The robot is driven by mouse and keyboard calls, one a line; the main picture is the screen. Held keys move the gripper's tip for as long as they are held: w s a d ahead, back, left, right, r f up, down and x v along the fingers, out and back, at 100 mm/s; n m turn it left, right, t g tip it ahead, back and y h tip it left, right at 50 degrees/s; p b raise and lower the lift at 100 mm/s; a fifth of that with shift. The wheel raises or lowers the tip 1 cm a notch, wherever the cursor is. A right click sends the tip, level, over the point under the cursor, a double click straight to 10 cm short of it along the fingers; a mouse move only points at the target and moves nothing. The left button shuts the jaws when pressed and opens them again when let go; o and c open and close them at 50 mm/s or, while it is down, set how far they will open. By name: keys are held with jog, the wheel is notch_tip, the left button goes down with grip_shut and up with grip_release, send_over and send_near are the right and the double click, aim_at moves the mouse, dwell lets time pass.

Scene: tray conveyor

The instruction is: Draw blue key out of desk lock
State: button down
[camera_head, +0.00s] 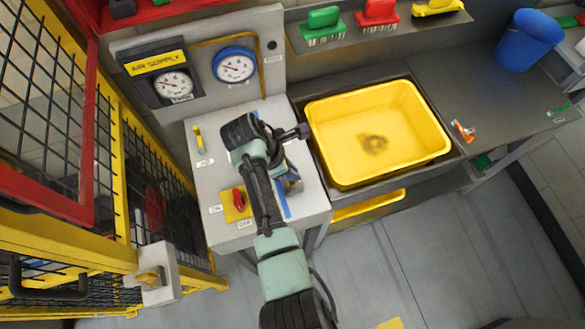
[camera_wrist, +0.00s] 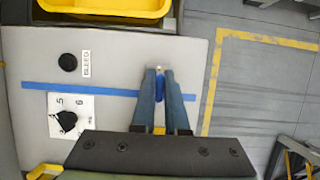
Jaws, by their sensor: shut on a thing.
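In the wrist view my gripper (camera_wrist: 161,75) is shut on the blue key (camera_wrist: 160,88). A narrow part of the key's blue body shows between the two blue-grey fingers, over the blue stripe of the grey desk top. A small pale metallic bit shows just at the fingertips. I cannot tell whether it is the key's shank or the lock, nor whether the key is in the lock. In the head view my arm covers the key and the lock. The grey desk (camera_head: 312,205) shows around my arm.
The wrist view shows a black knob (camera_wrist: 67,62) marked BLEED and a black dial (camera_wrist: 65,123) on a white plate. In the head view a red switch (camera_head: 239,200) is left of my arm, a yellow bin (camera_head: 435,150) right. Gauges stand behind; floor is open in front.

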jog(key=shift+r+p, duration=2.05)
jog(key=shift+p, duration=0.2)
